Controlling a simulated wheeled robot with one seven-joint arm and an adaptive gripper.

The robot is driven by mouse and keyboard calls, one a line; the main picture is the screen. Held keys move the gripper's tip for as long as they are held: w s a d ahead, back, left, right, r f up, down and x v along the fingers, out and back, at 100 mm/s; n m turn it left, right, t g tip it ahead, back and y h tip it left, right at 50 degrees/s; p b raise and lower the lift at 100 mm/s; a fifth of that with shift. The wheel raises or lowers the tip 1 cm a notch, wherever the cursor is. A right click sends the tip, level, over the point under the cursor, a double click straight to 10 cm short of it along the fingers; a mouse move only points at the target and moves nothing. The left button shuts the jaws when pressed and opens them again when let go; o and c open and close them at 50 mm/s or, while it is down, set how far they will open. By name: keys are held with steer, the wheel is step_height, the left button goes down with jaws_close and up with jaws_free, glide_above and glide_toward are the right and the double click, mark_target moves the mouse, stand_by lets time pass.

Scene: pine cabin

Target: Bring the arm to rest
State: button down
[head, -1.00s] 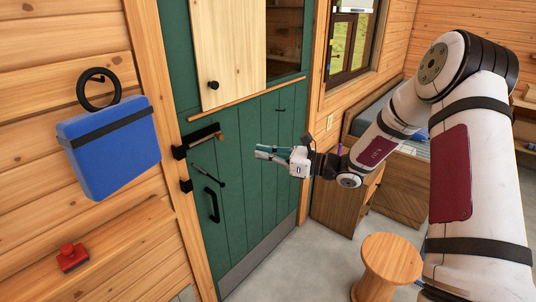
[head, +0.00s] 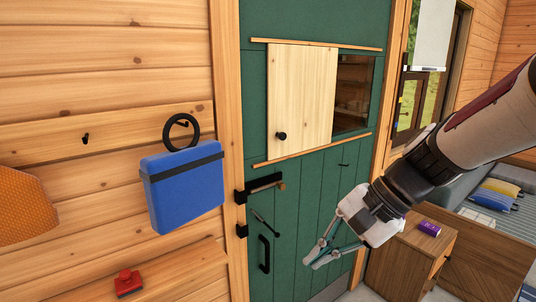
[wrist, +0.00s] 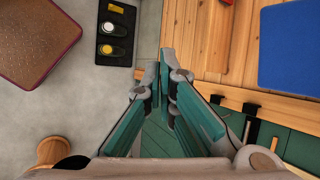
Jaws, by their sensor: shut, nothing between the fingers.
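My gripper (head: 323,257) is at the lower middle right of the head view, in front of the green door (head: 300,200), with its fingers pointing down and to the left. Its teal-padded fingers are shut and empty; they also show in the wrist view (wrist: 167,75), tips together. My arm reaches in from the right edge of the head view. I cannot tell how far the fingers are from the door.
The door has a sliding wooden panel (head: 303,95), a bolt (head: 262,184) and a black handle (head: 264,253). A blue case (head: 184,187) hangs on the left wall above a red button (head: 128,283). A wooden cabinet (head: 412,259) with a purple item (head: 430,229) stands at right.

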steer(key=s+d+r+n+t+h, duration=0.4)
steer(key=s+d+n+h, duration=0.3)
steer(key=s+d, duration=0.3)
steer(key=shift+s+r+n, duration=0.6)
steer(key=shift+s+n, duration=0.1)
steer(key=shift+s, duration=0.45)
